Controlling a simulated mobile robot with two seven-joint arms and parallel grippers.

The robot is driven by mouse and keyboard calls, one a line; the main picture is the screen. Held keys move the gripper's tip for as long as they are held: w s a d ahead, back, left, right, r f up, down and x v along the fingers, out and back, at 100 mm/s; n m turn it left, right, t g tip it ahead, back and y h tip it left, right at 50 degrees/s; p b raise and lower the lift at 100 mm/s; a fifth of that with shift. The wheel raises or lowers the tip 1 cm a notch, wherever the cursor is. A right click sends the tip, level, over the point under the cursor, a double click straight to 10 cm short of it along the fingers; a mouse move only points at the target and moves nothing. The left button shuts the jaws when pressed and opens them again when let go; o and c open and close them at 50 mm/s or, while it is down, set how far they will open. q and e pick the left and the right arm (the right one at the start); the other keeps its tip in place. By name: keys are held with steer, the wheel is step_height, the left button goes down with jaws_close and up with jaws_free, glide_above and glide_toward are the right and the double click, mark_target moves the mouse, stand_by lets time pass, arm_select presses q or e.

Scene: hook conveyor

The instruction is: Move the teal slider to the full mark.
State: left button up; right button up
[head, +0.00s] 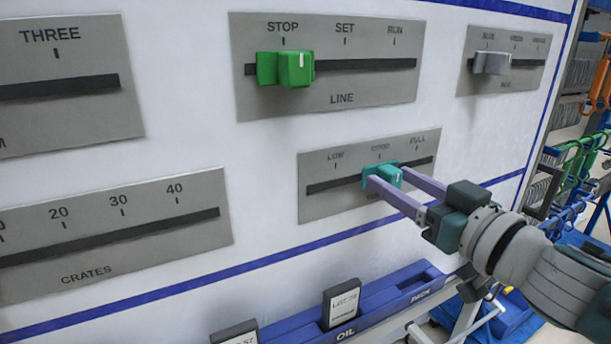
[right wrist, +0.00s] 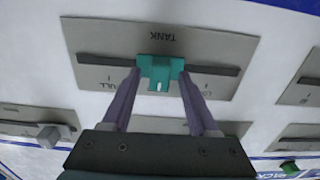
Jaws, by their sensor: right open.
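The teal slider (head: 384,176) sits in its slot at the middle mark of the LOW-to-FULL plate (head: 320,205), left of the FULL mark. The slider also shows in the right wrist view (right wrist: 160,70), where the plate appears upside down with the label TANK. My right gripper (head: 388,178) is open, with one purple finger on each side of the slider. In the right wrist view its fingertips (right wrist: 160,78) lie close beside the slider; I cannot tell whether they touch it. My left gripper is not in view.
The LINE plate above has a green slider (head: 285,69) at STOP. A grey slider (head: 491,63) is on the upper right plate. The CRATES plate (head: 110,262) is lower left. A blue rack (head: 400,281) with black tags runs below the panel. Racks with hooks stand at right.

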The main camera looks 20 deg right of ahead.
steer(key=shift+w, duration=0.1)
steer(key=shift+c, duration=0.3)
jaws_close()
stand_by(1.1)
